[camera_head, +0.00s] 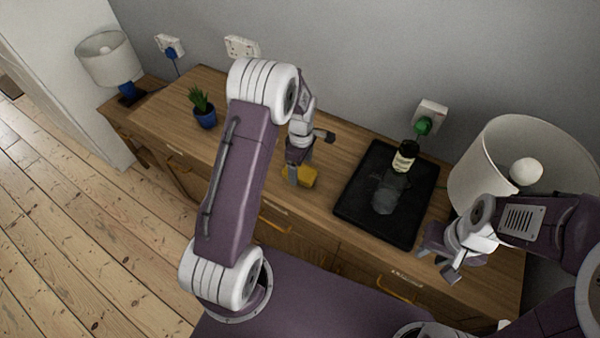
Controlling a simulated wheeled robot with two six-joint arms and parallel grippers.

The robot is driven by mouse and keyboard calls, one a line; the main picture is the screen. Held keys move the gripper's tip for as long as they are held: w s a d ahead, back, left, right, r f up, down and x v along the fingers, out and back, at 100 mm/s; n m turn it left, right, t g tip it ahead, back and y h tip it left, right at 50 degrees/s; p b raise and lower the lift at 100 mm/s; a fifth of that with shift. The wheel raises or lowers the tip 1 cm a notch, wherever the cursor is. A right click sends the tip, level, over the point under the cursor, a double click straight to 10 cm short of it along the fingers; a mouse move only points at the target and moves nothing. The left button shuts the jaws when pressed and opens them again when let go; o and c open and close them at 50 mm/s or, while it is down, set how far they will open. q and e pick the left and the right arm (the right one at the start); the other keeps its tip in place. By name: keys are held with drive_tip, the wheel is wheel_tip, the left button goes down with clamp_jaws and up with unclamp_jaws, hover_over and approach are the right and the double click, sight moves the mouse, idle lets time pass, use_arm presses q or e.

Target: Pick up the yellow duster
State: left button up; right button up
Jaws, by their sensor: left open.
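The yellow duster (306,177) is a small yellow block-like thing on the wooden cabinet top, near its front edge and left of the black tray. My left gripper (292,178) is directly at the duster, with its fingers pointing down and open. One finger hides the duster's left part. I cannot tell whether the fingers touch it. My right gripper (436,262) hangs near the cabinet's front right edge, away from the duster. Its fingers appear spread, with nothing seen between them.
A black tray (348,203) holds a dark bottle (405,156) and a dark, glassy object (385,195). A plant in a blue pot (205,117) stands at left. A large lamp (485,165) stands at right. Another lamp (108,60) is on a side table at far left.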

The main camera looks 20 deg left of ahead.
use_arm(q)
drive_tip(key=shift+w+a+f, duration=0.1)
drive_tip(key=shift+w+f, duration=0.05)
drive_tip(key=shift+f, duration=0.45)
drive_tip(key=shift+w+f, duration=0.1)
drive_tip(key=shift+f, duration=0.45)
drive_tip(key=shift+s+r, duration=0.1)
drive_tip(key=c, duration=1.4)
drive_tip(key=shift+c, duration=0.2)
wheel_tip(320, 180, up, 4)
drive_tip(key=shift+r, duration=0.25)
drive_tip(key=d+r, duration=0.6)
drive_tip(key=d, duration=0.5)
drive_tip(key=shift+s+d+r, duration=0.25)
drive_tip(key=shift+s+d, duration=0.05)
drive_tip(key=shift+d, duration=0.1)
